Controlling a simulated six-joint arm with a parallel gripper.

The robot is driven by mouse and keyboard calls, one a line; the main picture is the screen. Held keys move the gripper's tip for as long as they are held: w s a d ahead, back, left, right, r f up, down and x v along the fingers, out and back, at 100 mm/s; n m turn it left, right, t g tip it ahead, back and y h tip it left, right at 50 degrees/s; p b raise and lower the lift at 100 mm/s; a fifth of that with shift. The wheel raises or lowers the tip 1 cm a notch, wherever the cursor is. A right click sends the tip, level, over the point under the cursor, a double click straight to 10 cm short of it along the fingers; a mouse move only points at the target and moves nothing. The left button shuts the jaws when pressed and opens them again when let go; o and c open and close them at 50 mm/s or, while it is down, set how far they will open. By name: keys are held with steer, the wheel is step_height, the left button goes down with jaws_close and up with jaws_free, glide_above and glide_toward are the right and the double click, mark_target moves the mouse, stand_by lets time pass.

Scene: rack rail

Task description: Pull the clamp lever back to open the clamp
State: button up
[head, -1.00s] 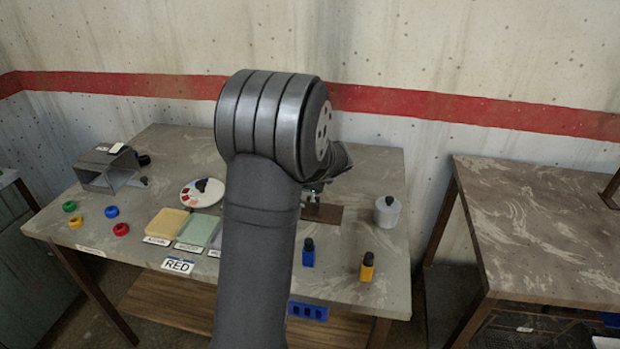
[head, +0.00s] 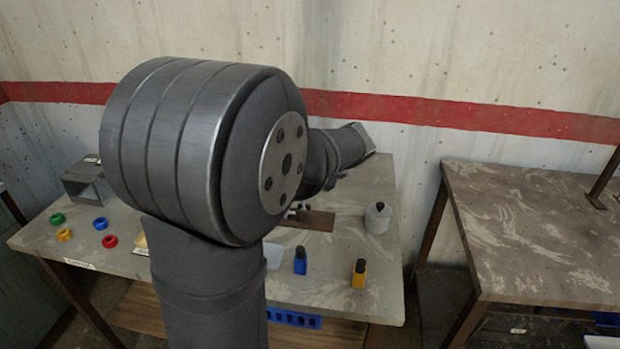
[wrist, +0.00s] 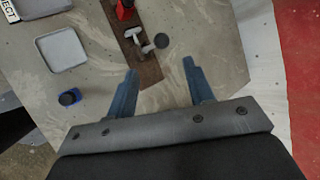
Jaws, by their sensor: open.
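The clamp (wrist: 133,35) sits on a brown base plate (wrist: 148,70) at the top of the wrist view. It shows a red part at the upper frame edge, pale metal pieces and a dark round piece beside them. In the head view, the clamp (head: 300,211) is small and partly hidden by my arm, on the brown plate (head: 320,221); I cannot tell the lever's angle there. My gripper (wrist: 160,72) is open and empty, its two blue-grey fingers apart and short of the clamp's metal parts in the wrist view. Its fingers are not discernible in the head view.
A blue bottle (head: 300,261), a yellow bottle (head: 359,273) and a grey canister (head: 377,217) stand around the plate. Coloured rings (head: 110,241) and a metal box (head: 88,181) are at left. A pale tray (wrist: 62,50) lies beside the plate. A second table (head: 540,225) stands right.

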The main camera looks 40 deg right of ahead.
steer(key=v, duration=0.2)
steer(key=shift+s+r, duration=0.2)
steer(key=shift+w+f, duration=0.1)
steer(key=x, duration=1.7)
steer(key=shift+w, duration=0.1)
